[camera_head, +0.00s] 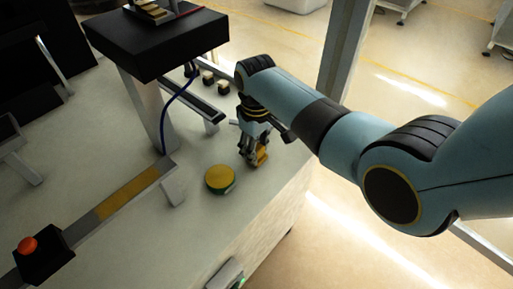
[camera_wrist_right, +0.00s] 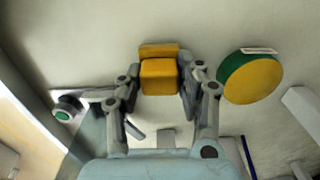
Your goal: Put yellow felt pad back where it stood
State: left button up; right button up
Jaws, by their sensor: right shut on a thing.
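The yellow felt pad (camera_wrist_right: 158,77) is a small orange-yellow block between the fingers of my right gripper (camera_wrist_right: 161,80) in the wrist view. A flat yellow piece (camera_wrist_right: 158,49) shows right behind it; I cannot tell if it is part of the pad. In the head view my right gripper (camera_head: 255,153) points down low over the pale table near its right edge, with the yellow pad (camera_head: 262,154) at its fingers. I cannot tell if the pad touches the table. My left gripper is not in view.
A round green tub with a yellow top (camera_head: 219,179) stands close by, left of the gripper. Beyond the gripper is a rail with small blocks (camera_head: 208,78). A black box on a post (camera_head: 157,42) stands behind. A red button box (camera_head: 42,254) is front left.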

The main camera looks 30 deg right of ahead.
aim_at(257, 147)
jog(key=shift+f, duration=0.1)
jog(key=o, duration=1.2)
notch_tip(257, 147, up, 12)
jog(key=p, duration=0.2)
